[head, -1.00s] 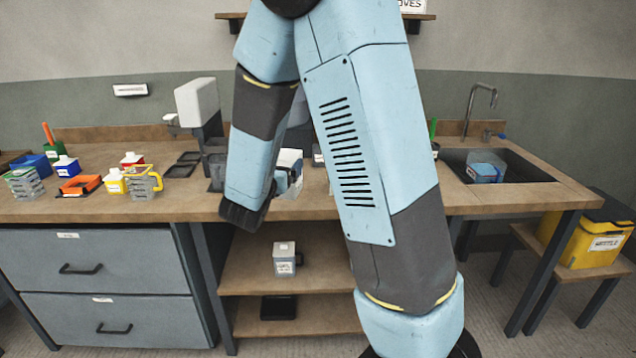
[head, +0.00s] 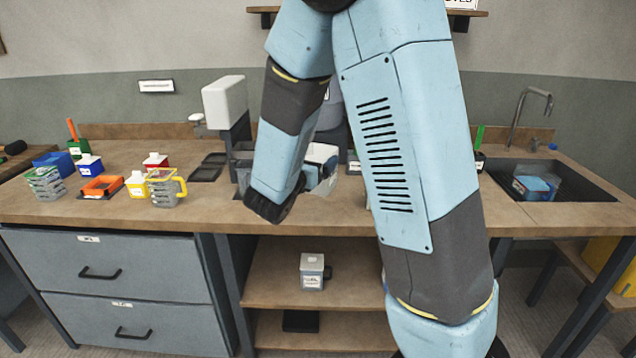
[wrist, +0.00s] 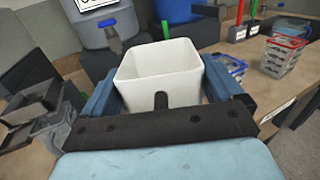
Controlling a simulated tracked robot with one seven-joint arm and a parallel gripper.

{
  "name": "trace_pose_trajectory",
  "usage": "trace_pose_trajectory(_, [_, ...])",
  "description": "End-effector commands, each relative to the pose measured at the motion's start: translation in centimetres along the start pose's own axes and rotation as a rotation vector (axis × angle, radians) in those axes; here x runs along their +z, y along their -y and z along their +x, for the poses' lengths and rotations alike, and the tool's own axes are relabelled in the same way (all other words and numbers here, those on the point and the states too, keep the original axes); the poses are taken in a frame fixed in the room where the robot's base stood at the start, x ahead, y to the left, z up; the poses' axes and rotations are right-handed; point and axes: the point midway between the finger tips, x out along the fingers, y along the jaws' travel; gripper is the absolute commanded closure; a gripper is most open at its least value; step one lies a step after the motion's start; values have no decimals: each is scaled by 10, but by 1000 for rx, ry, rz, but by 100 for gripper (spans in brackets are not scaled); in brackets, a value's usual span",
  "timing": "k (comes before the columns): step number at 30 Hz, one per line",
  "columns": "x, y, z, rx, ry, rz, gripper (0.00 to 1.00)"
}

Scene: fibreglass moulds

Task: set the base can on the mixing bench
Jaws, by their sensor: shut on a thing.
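A white, square, open-topped can (wrist: 160,75), which I take to be the base can, is between the blue fingers of my gripper (wrist: 163,88) in the wrist view. My gripper is shut on it, and it looks empty and roughly upright. In the head view the can (head: 322,153) shows only partly behind my forearm. It appears over the mixing bench (head: 225,208), near its middle; I cannot tell whether it touches the top. No label shows on it.
Dark trays (head: 207,167) and a white-topped dispenser (head: 224,100) stand left of the can. Small bottles and a yellow-handled jug (head: 165,188) are farther left. A sink (head: 590,190) is at right. A labelled container (head: 312,270) sits on the shelf below. Bare bench lies along the front.

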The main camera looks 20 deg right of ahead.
Motion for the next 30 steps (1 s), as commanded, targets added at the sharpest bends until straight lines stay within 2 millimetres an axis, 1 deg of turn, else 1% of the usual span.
trace_pose_trajectory(1, [-4,-5,8,0,2,-1,91])
trace_pose_trajectory(4, [-12,-14,24,2,1,0,91])
trace_pose_trajectory(15, [-54,-29,54,4,1,-1,91])
trace_pose_trajectory(18, [-60,-32,59,4,1,0,91])
trace_pose_trajectory(26, [-68,-34,65,4,1,0,91])
trace_pose_trajectory(30, [-81,-36,67,4,1,-1,91])
